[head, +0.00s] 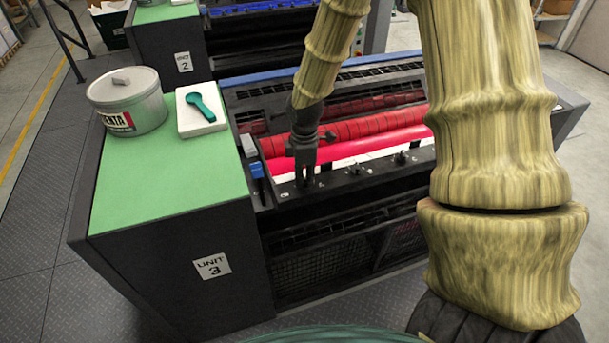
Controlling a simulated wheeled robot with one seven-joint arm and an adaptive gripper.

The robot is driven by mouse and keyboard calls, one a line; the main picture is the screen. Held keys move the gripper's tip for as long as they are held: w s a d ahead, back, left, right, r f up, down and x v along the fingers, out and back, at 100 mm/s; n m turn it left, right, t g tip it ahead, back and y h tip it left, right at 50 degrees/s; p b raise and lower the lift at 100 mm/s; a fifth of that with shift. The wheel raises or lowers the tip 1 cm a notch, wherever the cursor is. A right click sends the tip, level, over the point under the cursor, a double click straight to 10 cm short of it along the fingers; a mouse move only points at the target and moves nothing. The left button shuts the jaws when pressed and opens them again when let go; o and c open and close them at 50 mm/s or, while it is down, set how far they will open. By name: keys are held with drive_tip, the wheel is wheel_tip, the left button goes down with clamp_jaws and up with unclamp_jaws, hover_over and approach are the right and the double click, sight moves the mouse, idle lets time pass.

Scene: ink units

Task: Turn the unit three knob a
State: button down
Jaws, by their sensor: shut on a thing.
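Unit three (182,284) is the dark cabinet with a green top and a "UNIT 3" label (212,266). A black rail (375,174) with small dark knobs runs along its ink rollers. My gripper (305,182) points down at the left end of this rail, shut on the leftmost knob, which I take as knob a. The fingers hide most of that knob, so its angle cannot be told. Two other knobs, a middle one (354,167) and a right one (400,158), stand free to the right.
Red rollers (365,130) lie just behind the rail. A blue-topped lever (256,170) stands close left of my gripper. A Magenta ink can (127,103) and a white tray (201,125) with a teal scoop (201,106) sit on the green top. Unit two (170,48) stands behind.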

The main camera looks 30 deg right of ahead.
sight(305, 178)
drive_tip(key=c, duration=1.5)
unclamp_jaws()
drive_tip(key=shift+d, duration=0.1)
drive_tip(key=shift+c, duration=0.2)
drive_tip(key=shift+r, duration=0.55)
wheel_tip(305, 178, up, 11)
drive_tip(key=shift+f, duration=0.1)
